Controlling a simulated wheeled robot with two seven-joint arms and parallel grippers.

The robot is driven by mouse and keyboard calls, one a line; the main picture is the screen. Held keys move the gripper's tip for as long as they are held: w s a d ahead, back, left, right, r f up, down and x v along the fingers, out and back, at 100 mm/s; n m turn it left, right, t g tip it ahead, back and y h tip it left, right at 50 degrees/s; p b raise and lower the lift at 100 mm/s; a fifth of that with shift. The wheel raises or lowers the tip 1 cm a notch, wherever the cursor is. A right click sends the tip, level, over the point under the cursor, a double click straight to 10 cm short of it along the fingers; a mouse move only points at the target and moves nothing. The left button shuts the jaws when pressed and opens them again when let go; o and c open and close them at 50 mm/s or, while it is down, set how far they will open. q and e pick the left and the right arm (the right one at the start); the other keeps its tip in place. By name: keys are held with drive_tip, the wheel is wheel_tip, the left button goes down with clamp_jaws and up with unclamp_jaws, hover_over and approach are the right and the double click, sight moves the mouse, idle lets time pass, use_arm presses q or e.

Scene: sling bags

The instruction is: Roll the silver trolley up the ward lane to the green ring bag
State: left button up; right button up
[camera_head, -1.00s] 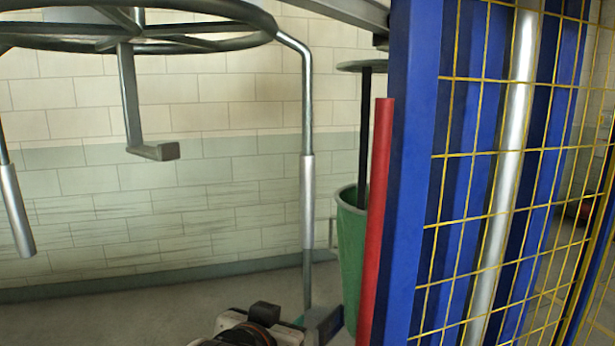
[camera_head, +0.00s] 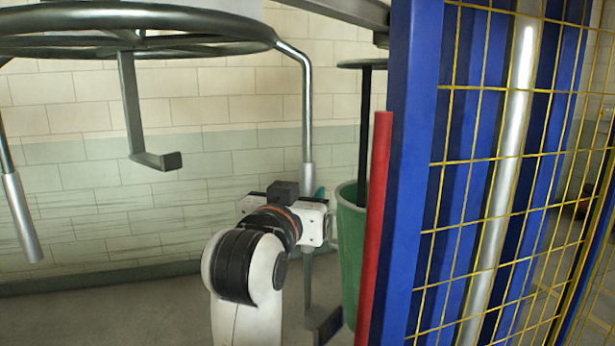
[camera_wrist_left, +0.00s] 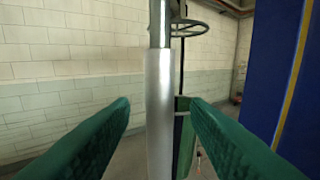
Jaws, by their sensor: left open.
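The silver trolley (camera_head: 307,110) has a round grey top ring and upright posts with pale silver grip sleeves, one at the far left. My left gripper (camera_head: 318,195) is at the right post and partly hides its sleeve. In the left wrist view that sleeve (camera_wrist_left: 160,125) stands upright between my open green fingers, with a visible gap on each side. The green ring bag (camera_head: 350,245) hangs behind, partly hidden by the red bar; in the left wrist view the green bag (camera_wrist_left: 185,145) is below a dark ring. My right gripper is out of view.
A blue frame (camera_head: 410,150) with yellow wire mesh fills the right side, and a red upright bar (camera_head: 375,200) stands along its left edge. A tiled wall (camera_head: 80,210) runs behind. Some grey floor (camera_head: 100,310) is clear at the lower left.

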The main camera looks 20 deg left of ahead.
sight(305, 191)
use_arm(q)
drive_tip(key=shift+w+a+p, duration=0.1)
drive_tip(key=shift+w+p, duration=0.45)
drive_tip(key=shift+w, duration=1.3)
clamp_jaws()
